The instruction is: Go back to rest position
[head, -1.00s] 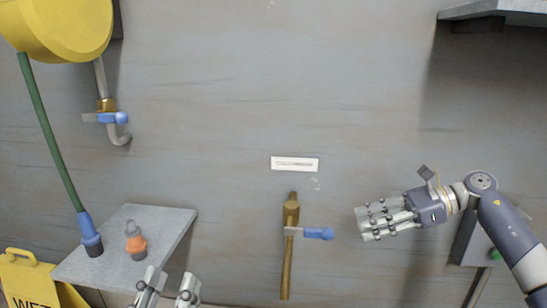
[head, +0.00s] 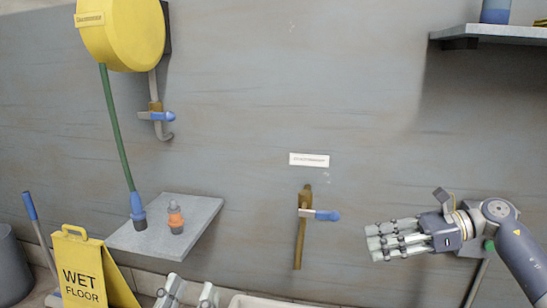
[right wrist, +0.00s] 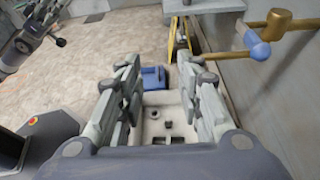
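My left gripper (head: 187,293) shows at the bottom edge of the head view, its two fingers apart with nothing seen between them; the rest of it is cut off. My right gripper (head: 376,243) is at the right of the head view, pointing left, in front of the wall and to the right of the blue-handled tap. In the right wrist view, its fingers (right wrist: 165,85) are spread apart and empty, above a pale basin (right wrist: 165,122). The tap's brass pipe (right wrist: 280,22) and blue lever (right wrist: 256,48) are up and right of the fingers.
A grey shelf (head: 190,210) holds a green hose's blue nozzle (head: 137,212) and an orange-grey fitting (head: 176,218). A yellow wet-floor sign (head: 80,270) stands at lower left. Another shelf (head: 500,36) juts out at upper right.

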